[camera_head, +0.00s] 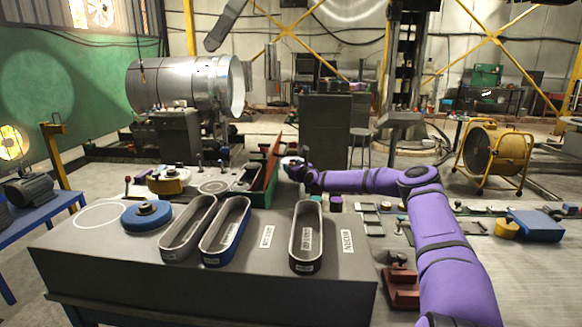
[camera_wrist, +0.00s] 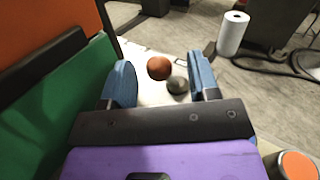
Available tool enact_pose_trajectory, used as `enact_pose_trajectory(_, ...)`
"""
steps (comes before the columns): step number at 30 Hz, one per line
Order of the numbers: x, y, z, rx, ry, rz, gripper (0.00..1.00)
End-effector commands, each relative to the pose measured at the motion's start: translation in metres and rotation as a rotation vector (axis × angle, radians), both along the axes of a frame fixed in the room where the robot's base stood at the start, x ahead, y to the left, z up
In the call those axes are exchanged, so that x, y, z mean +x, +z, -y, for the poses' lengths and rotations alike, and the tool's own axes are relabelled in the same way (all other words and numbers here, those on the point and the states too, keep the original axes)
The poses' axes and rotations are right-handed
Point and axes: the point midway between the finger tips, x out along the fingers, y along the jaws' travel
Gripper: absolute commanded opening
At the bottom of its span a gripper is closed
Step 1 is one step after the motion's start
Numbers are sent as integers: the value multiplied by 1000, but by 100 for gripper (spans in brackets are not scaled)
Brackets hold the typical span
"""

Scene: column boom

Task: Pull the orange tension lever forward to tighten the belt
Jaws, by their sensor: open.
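My gripper (camera_wrist: 160,62) is open, its two blue fingers spread apart in the wrist view. Between and beyond the fingers are a round orange knob (camera_wrist: 159,68) and a smaller grey ball (camera_wrist: 177,85). The knob looks like the end of the orange lever, but its shaft is hidden and I cannot tell for sure. Neither finger visibly touches it. In the head view my gripper (camera_head: 292,163) is at the back of the bench, just right of a tilted orange-red panel (camera_head: 272,158) on a green box (camera_head: 262,186). The lever and belt cannot be made out there.
Oval trays (camera_head: 225,231) and a blue disc (camera_head: 147,214) stand on the grey bench (camera_head: 130,255). In the wrist view a green wall (camera_wrist: 65,95) is close left, an orange-topped cylinder (camera_wrist: 297,165) lower right, and a white roll (camera_wrist: 233,33) stands on the floor.

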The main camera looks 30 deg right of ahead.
Motion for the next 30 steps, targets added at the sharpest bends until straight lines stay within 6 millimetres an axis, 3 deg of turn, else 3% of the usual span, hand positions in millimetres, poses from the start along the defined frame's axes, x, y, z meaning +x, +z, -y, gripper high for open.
enact_pose_trajectory(6,14,-1,0,0,0,-1,55)
enact_pose_trajectory(16,16,-1,0,-1,0,-1,55)
enact_pose_trajectory(24,16,0,0,-1,0,-1,0)
enact_pose_trajectory(30,16,0,3,3,-1,-5,0)
